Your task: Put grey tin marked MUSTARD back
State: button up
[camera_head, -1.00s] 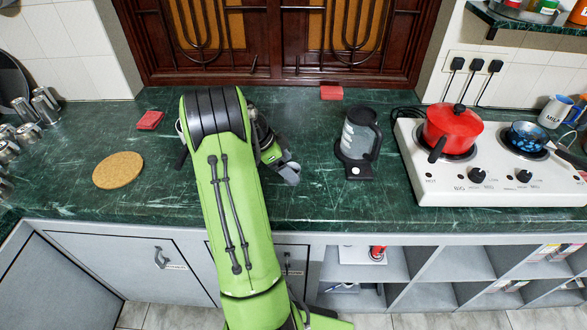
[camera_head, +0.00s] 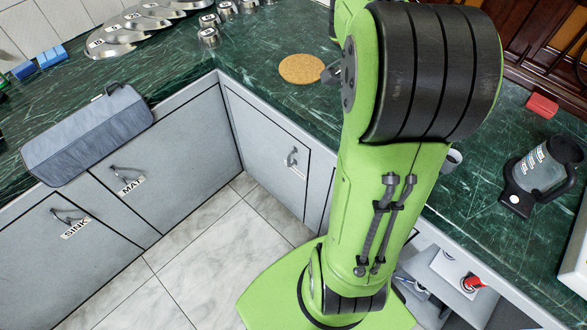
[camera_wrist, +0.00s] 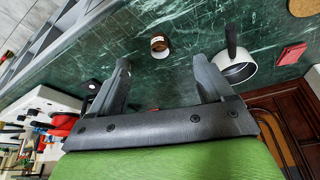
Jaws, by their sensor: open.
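Several small grey tins (camera_head: 208,37) stand at the back of the counter in the head view. Their labels are too small to read, so I cannot tell which is marked MUSTARD. A small round container with a brown top or inside (camera_wrist: 159,46) stands alone near the counter's front edge in the wrist view. A small pale container partly behind my arm in the head view (camera_head: 453,159) may be the same one. My gripper (camera_wrist: 165,75) is open and empty, with this container beyond the gap between its fingers.
A white saucepan with a dark handle (camera_wrist: 238,68) is beside the right finger. A cork mat (camera_head: 303,69), red block (camera_head: 542,105) and dark jug (camera_head: 542,170) are on the green counter. Large silver lids (camera_head: 112,40) lie at back left. A grey bag-like case (camera_head: 88,133) sits at the left front.

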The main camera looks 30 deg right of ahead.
jog(key=a+r+n+t+y, duration=0.1)
jog(key=a+r+n+t, duration=0.25)
jog(key=a+n, duration=0.8)
jog(key=s+a+n+t+y, duration=0.1)
jog(key=s+a+n, duration=0.2)
jog(key=a, duration=0.4)
jog(key=s+a+f+n+t+y, duration=0.1)
jog(key=s+a+n, duration=0.3)
jog(key=a, duration=0.4)
jog(key=shift+s+f+y, duration=0.3)
jog(key=shift+y, duration=0.3)
jog(key=shift+n, duration=0.25)
